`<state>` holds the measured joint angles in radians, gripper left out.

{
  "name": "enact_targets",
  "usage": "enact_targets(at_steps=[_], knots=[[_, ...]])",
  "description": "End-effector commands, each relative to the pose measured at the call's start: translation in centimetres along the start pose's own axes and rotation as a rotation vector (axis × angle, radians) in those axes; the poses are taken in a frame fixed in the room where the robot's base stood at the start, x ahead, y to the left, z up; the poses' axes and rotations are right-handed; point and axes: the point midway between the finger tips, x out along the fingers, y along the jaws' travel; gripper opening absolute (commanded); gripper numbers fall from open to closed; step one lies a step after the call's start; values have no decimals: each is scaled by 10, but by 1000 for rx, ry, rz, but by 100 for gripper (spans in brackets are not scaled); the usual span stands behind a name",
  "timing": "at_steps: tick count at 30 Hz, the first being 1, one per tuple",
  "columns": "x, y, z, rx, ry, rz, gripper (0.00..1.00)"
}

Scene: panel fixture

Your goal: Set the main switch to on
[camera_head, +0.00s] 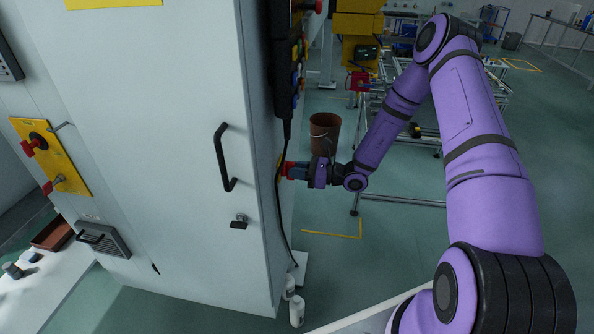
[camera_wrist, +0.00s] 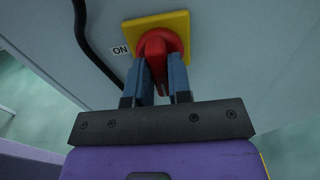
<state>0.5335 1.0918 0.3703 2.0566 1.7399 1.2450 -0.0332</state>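The main switch is a red rotary knob (camera_wrist: 157,47) on a yellow square plate (camera_wrist: 180,20), fixed to the side face of the grey cabinet. An "ON" label (camera_wrist: 120,50) is beside the plate's left edge in the wrist view. My gripper (camera_wrist: 162,74) is at the switch, with its two blue-grey fingers on either side of the red handle. The handle fills the gap between the fingers, which look closed on it. In the head view my gripper (camera_head: 291,170) meets the red switch at the cabinet's side, with the plate mostly hidden.
A black cable (camera_wrist: 90,40) hangs left of the switch. The cabinet front has a black handle (camera_head: 224,158). Another yellow plate with red knobs (camera_head: 50,157) is at far left. A brown bucket (camera_head: 325,133) and metal frames stand behind my arm.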

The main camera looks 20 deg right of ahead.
Motion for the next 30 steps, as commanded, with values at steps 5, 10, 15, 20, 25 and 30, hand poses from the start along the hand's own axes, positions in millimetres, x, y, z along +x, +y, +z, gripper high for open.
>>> enact_targets(at_steps=[5,10,15,20,25,30], knots=[[0,0,0,4,0,0,0],[0,0,0,39,0,0,0],[-1,0,0,125,0,0,0],[0,0,0,253,1,0,0],[-1,0,0,413,0,-2,0],[-1,0,0,575,0,-1,0]])
